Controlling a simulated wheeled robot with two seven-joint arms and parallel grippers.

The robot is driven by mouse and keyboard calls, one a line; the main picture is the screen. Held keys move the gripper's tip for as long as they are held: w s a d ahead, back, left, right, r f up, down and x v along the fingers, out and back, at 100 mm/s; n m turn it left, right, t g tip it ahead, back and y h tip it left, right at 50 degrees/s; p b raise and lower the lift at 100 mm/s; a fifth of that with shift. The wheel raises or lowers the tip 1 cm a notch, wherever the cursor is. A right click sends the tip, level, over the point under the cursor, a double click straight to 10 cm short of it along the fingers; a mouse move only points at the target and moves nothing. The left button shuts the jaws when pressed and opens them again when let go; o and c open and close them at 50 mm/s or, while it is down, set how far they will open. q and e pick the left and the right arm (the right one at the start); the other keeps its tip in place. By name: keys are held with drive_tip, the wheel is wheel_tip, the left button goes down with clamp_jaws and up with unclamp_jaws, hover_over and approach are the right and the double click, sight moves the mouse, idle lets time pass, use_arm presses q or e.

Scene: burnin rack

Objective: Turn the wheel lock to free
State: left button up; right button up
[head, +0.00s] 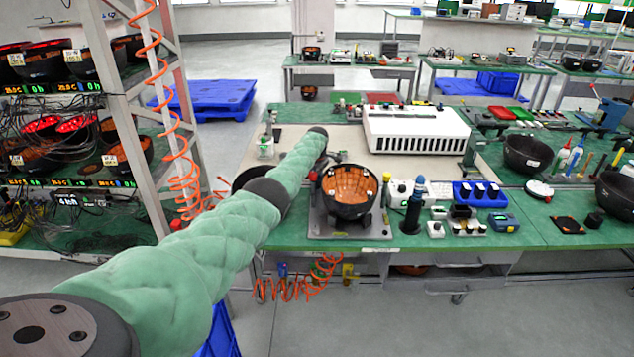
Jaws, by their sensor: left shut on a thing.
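My left arm reaches in from the lower left across the bench. Its left gripper (321,163) points down at the left edge of a fixture plate (322,232), mostly hidden by its own wrist. It is shut on a small part there that looks like the wheel lock, with a bit of red (313,176) showing beside it. Which way the lock is turned cannot be seen. A black bowl-shaped unit with an orange inside (349,186) sits on the plate, just right of the gripper. My right gripper is not in view.
A rack (150,110) with several lit bowl units stands at the left, with coiled orange cables hanging by its post. Small tools and boxes, including a blue tray (480,195), lie right of the fixture. A white vented box (418,130) stands behind it.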

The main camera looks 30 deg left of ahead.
use_arm(q)
drive_tip(key=shift+w+r, duration=0.1)
drive_tip(key=o, duration=1)
drive_tip(key=shift+r, duration=0.35)
wheel_tip(320, 180, up, 6)
drive_tip(key=shift+f+b, duration=0.15)
drive_tip(key=shift+b, duration=0.45)
drive_tip(key=shift+r, duration=0.65)
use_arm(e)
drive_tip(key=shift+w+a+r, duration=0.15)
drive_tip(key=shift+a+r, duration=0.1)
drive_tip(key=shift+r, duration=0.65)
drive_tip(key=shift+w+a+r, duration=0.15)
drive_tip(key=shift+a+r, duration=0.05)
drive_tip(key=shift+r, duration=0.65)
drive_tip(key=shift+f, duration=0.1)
